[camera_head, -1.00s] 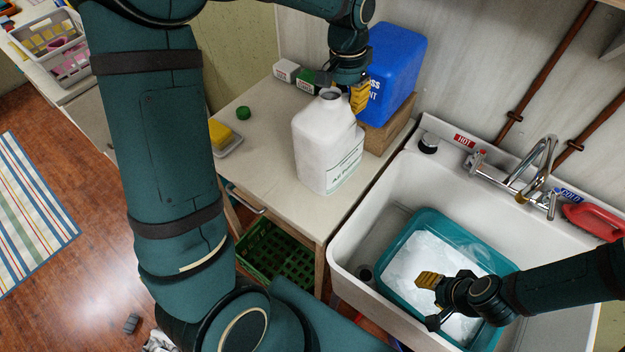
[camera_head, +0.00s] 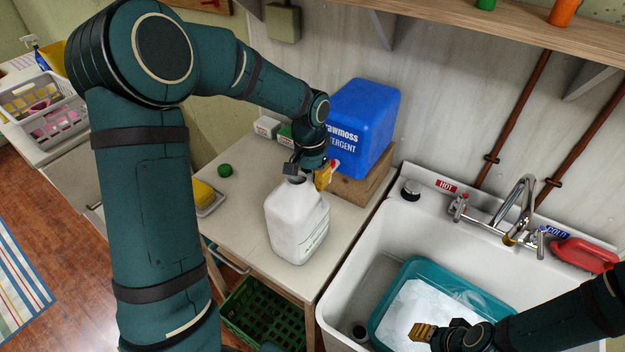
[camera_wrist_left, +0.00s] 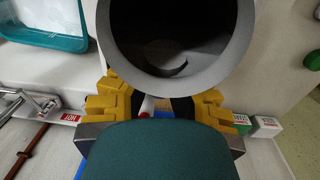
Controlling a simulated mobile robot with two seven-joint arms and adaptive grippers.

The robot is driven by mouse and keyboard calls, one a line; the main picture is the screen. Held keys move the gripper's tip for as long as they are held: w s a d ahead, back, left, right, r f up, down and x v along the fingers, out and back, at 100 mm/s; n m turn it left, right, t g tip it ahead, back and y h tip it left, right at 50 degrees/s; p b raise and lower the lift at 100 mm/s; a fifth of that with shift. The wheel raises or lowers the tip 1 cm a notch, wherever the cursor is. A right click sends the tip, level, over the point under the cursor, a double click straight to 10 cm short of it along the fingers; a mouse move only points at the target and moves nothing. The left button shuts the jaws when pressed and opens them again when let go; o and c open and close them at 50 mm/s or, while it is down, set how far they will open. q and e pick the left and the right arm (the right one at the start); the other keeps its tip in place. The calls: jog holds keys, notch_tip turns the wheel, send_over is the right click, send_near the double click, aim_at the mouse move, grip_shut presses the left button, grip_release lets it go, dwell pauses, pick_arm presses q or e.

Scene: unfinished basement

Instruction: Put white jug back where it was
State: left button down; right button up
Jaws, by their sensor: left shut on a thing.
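The white jug (camera_head: 297,222) is over the worktop left of the sink, roughly upright, with its open mouth up and its label turned to the right. I cannot tell whether its base touches the worktop. My left gripper (camera_head: 318,175) is shut on the jug just behind its mouth. In the left wrist view, the jug's round mouth (camera_wrist_left: 178,88) fills the upper middle, with yellow fingers on both sides below it; the grip itself is partly hidden. My right gripper (camera_head: 424,331) is over the sink, away from the jug; its opening is unclear.
A blue detergent container (camera_head: 362,125) stands on a wooden block (camera_head: 362,188) behind the jug. A green cap (camera_head: 225,170), a yellow sponge (camera_head: 203,194) and small boxes (camera_head: 267,127) are on the worktop. The sink (camera_head: 350,290) holds a teal basin (camera_head: 405,277).

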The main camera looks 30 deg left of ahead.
pick_arm(q)
jog(key=shift+r, duration=0.1)
jog(key=shift+f, duration=0.2)
jog(key=c, duration=1)
grip_release()
jog(key=shift+r, duration=0.1)
jog(key=shift+r, duration=0.3)
notch_tip(320, 180, up, 12)
jog(key=p, duration=0.1)
jog(key=shift+a+f, duration=0.25)
jog(key=shift+a, duration=0.05)
